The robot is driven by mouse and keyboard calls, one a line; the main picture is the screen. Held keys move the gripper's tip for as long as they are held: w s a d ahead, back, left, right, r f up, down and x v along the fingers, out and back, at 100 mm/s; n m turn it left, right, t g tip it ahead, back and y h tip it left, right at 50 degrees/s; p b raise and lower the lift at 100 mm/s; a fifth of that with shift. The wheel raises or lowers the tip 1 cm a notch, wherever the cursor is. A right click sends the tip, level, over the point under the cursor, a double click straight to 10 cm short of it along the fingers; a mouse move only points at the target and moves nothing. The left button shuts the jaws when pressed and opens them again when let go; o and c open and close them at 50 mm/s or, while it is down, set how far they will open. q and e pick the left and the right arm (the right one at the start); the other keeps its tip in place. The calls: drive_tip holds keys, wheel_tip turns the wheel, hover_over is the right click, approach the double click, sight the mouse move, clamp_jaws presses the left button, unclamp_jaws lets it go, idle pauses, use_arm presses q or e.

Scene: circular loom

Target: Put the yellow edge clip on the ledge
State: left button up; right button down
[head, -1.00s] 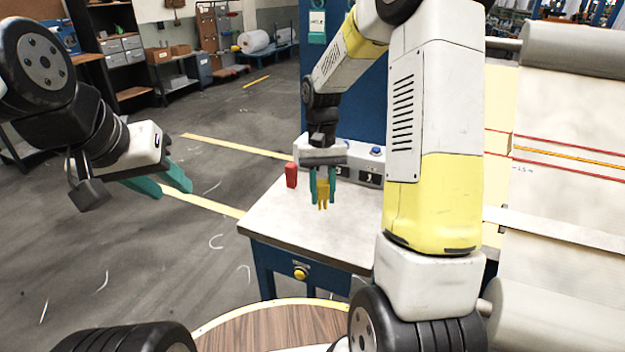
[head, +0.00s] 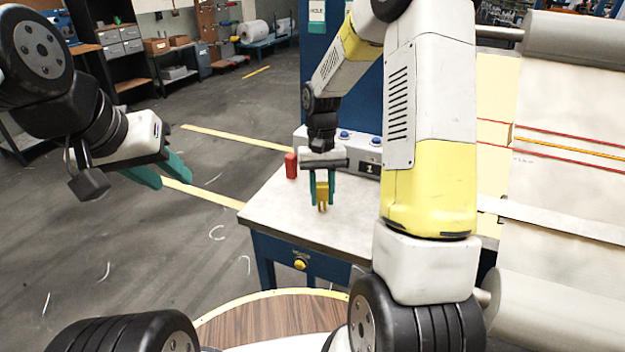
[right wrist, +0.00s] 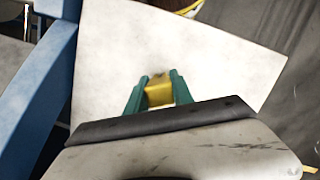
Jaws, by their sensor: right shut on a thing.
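The yellow edge clip (head: 322,192) is between the teal fingers of my right gripper (head: 322,190), which is shut on it. The clip points downward over the white top of the small blue table; whether it touches the top cannot be told. The right wrist view also shows the clip (right wrist: 158,91) between the fingertips, with the white top behind it. My left gripper (head: 162,172) is over the floor at the left, its two teal fingers apart and nothing between them. I cannot single out the ledge for certain.
A red object (head: 291,166) stands on the tabletop (head: 285,212) left of my right gripper. A grey control box (head: 365,155) is at the table's back. The fabric loom (head: 560,190) lies to the right, beyond my right arm. The tabletop's front left is clear.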

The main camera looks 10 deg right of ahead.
drive_tip(key=shift+f, duration=0.2)
drive_tip(key=c, duration=1)
unclamp_jaws()
drive_tip(key=v, duration=0.7)
drive_tip(key=shift+r, duration=0.35)
